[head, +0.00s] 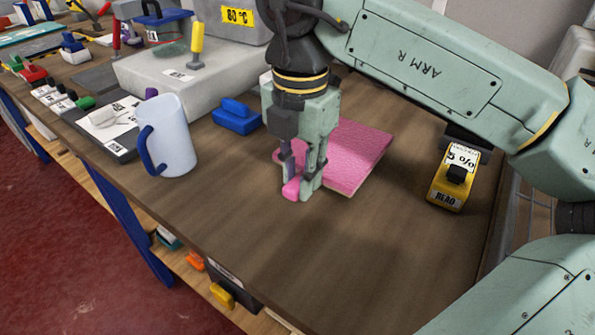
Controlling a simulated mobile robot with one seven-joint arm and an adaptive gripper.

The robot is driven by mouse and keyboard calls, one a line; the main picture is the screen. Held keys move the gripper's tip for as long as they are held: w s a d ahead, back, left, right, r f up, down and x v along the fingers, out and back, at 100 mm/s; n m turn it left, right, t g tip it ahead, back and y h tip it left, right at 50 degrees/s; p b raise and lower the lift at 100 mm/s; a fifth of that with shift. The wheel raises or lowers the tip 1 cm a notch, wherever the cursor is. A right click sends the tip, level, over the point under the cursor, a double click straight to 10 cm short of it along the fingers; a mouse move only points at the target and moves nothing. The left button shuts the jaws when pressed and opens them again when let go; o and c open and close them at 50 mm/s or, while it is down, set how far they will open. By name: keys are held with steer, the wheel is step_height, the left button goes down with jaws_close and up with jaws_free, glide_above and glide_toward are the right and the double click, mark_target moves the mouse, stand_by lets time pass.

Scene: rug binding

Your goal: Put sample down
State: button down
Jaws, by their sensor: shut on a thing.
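A pink textured square sample (362,148) with a pale edge is near the middle of the wooden table, partly behind my gripper. My gripper (298,180) points down at the sample's near left side. It is shut on a small smooth pink piece (291,190) that shows between and in front of its fingertips. The fingers hide where this piece meets the sample, so I cannot tell if the two are joined. I cannot tell whether the sample rests flat on the table or is slightly raised.
A white mug (168,135) with a blue handle stands left of my gripper. A blue block (236,117) lies behind it. A yellow labelled block (453,180) with a black knob is at the right. The table's front (290,250) is clear. A grey machine (185,75) stands behind.

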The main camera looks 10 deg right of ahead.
mark_target(297, 164)
steer(key=w, duration=0.3)
steer(key=shift+w+d+f, duration=0.1)
steer(key=shift+w+f+b, duration=0.2)
steer(key=shift+f+b, duration=0.6)
steer(key=shift+f, duration=1)
steer(key=shift+f, duration=0.15)
steer(key=c, duration=1.4)
jaws_free()
step_height(297, 164, up, 12)
steer(key=shift+r, duration=0.15)
steer(key=shift+r, duration=0.1)
